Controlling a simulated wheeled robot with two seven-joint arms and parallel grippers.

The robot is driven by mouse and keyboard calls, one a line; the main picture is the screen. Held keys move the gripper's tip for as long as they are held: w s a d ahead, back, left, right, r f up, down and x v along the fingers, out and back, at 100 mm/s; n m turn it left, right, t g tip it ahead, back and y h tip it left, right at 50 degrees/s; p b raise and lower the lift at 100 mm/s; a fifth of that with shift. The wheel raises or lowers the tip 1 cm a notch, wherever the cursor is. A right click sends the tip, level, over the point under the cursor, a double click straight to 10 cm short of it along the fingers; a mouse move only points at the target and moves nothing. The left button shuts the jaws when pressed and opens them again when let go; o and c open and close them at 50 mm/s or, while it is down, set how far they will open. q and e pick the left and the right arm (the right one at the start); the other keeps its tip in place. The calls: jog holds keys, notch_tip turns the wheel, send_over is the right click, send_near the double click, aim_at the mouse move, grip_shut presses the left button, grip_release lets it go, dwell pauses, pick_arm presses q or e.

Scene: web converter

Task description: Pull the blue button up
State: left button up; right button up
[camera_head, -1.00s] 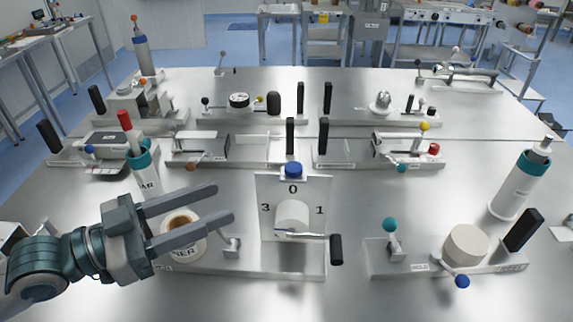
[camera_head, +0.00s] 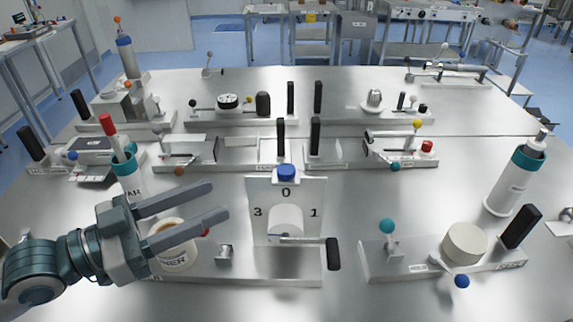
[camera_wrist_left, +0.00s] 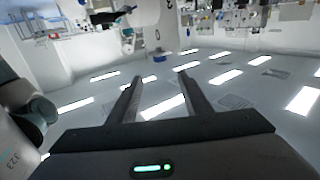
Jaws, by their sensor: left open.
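A blue button (camera_head: 286,172) sits on the top edge of an upright white panel (camera_head: 259,190) marked 3, 0 and 1, near the middle of the head view. A white round knob and a lever with a black handle (camera_head: 333,254) are on the panel's front. My left gripper (camera_head: 220,200) is open and empty, left of the panel, with its fingers pointing right toward it. Its fingers are apart from the button. In the left wrist view the open fingers (camera_wrist_left: 160,78) have nothing between them. My right gripper is not in view.
A white ring-shaped roll (camera_head: 172,257) is below the left fingers, with a red knob (camera_head: 205,232) beside it. A plate with a teal-knobbed lever (camera_head: 387,227) and a white cylinder (camera_head: 466,243) lies right. A teal-capped bottle (camera_head: 515,180) stands at far right. Several fixtures line the back.

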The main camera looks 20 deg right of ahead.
aim_at(280, 172)
pick_arm(q)
jog(key=p+x, duration=0.6)
jog(key=x, duration=0.8)
jog(key=shift+d+r, duration=0.15)
jog(key=shift+d, duration=0.15)
jog(key=shift+w+d+p, duration=0.2)
jog(key=shift+d+p, duration=0.1)
jog(key=shift+d, duration=0.4)
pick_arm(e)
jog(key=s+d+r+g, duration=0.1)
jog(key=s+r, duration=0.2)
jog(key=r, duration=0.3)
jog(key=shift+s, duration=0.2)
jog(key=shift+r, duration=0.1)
